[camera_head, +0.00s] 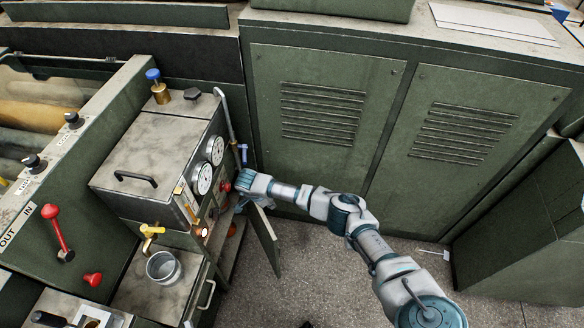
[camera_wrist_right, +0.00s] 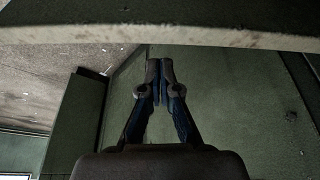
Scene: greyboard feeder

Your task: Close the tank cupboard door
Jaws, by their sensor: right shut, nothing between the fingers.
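The tank cupboard door (camera_head: 266,243) is a narrow green panel in the head view. It stands open, swung out from the right end of the tank cabinet (camera_head: 160,140), and an interior strip shows beside it. My right gripper (camera_head: 243,203) is at the cabinet's right side, by the top of the door; its fingertips are partly hidden there. In the right wrist view its two fingers (camera_wrist_right: 160,66) are together and empty, in front of a green surface (camera_wrist_right: 230,90). I cannot tell whether they touch the door. My left gripper is out of view.
Gauges (camera_head: 202,178), red knobs and a brass valve (camera_head: 152,232) sit near the gripper. A metal cup (camera_head: 163,267) stands on the lower ledge. Louvred green cabinets (camera_head: 320,110) stand behind my arm. Speckled floor (camera_head: 330,270) is clear right of the door. A pale-edged beam (camera_wrist_right: 160,30) crosses the wrist view.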

